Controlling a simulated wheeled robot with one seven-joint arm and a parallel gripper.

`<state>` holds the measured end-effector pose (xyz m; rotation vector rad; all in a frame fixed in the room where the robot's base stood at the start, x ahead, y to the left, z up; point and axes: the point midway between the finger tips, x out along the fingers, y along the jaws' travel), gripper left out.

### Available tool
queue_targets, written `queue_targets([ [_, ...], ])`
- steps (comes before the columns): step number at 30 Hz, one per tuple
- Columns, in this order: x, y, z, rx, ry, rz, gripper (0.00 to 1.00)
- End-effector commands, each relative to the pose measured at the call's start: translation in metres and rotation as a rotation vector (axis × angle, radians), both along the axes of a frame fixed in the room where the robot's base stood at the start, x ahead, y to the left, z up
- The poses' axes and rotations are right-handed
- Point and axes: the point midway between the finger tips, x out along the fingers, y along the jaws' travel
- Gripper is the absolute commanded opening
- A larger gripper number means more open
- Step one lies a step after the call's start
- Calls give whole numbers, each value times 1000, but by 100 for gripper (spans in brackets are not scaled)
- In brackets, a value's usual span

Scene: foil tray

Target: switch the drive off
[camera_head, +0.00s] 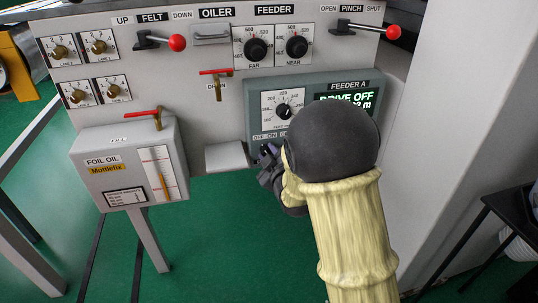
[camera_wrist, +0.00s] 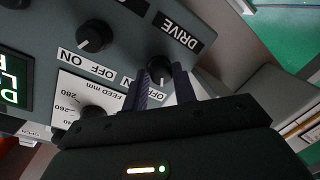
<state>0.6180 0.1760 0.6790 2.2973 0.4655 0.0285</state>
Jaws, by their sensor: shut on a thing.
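The Feeder A box (camera_head: 375,90) is a grey-green panel on the machine front. Its display (camera_head: 343,98) reads DRIVE OFF in green, with its lower line partly hidden by my arm. In the wrist view the black drive knob (camera_wrist: 159,70) sits beside the DRIVE label (camera_wrist: 179,31), with OFF and ON labels near it. My gripper (camera_wrist: 158,85) is shut on this knob, one dark finger on each side. In the head view my gripper (camera_head: 268,160) is at the lower edge of the box, and my arm hides the knob.
A second black knob (camera_wrist: 93,36) with OFF and ON labels stands beside the drive knob. A feed dial (camera_head: 284,111) is above my gripper. A foil oil box (camera_head: 120,165) and a red-handled valve (camera_head: 216,82) are to the left. Green floor lies below.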

Motion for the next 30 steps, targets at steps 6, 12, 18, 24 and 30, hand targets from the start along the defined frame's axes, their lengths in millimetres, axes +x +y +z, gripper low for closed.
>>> queue_targets([
  [6, 1, 2, 2, -7, -9, 4, 4],
  [12, 1, 2, 2, -7, -9, 4, 29],
  [18, 0, 1, 1, -7, -6, 3, 49],
  [24, 0, 0, 1, -7, -4, 1, 49],
  [30, -12, -4, 3, -8, -1, 1, 49],
])
